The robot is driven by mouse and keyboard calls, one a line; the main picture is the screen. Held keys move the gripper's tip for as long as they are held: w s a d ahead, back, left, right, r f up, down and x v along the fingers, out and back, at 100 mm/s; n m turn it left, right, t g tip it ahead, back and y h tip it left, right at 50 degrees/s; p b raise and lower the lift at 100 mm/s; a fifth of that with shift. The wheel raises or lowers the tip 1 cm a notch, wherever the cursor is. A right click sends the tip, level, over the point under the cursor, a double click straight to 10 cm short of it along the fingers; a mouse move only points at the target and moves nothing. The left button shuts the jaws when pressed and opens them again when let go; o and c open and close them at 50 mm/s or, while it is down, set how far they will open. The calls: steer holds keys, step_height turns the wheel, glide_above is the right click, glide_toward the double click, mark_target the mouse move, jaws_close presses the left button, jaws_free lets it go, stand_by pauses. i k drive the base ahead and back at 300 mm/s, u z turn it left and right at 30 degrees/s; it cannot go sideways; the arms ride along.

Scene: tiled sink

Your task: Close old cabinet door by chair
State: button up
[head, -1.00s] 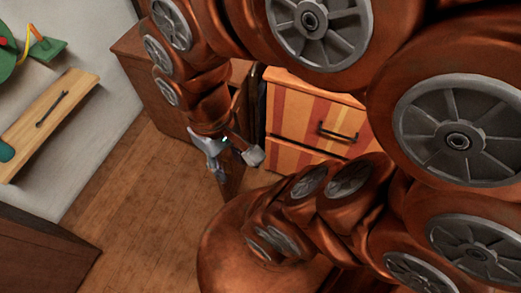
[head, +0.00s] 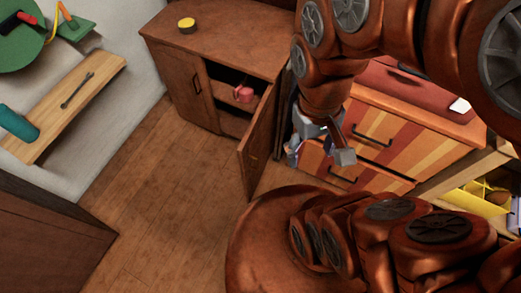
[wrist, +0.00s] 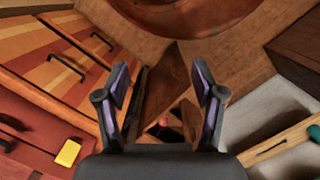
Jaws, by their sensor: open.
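A brown wooden cabinet (head: 184,89) stands at the top middle of the head view. Its right door (head: 260,148) is swung wide open into the room, and its left door (head: 197,95) is shut. A small red object (head: 243,93) sits on the shelf inside. My gripper (head: 326,150) is open and empty, to the right of the open door and apart from it in the picture. In the wrist view, my gripper (wrist: 160,88) has its fingers spread, with the open door (wrist: 166,78) showing between and beyond them. I see no clear chair.
A striped drawer unit (head: 400,130) stands right of the cabinet, with a shelf of yellow items (head: 478,195) beyond. A wooden board-like piece (head: 75,95) lies left. The wood floor (head: 165,190) before the cabinet is clear.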

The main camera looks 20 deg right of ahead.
mark_target(253, 151)
steer(key=z, duration=1.75)
steer(key=k, duration=1.35)
steer(key=u, duration=1.65)
steer(key=i, duration=0.5)
steer(key=z, duration=0.05)
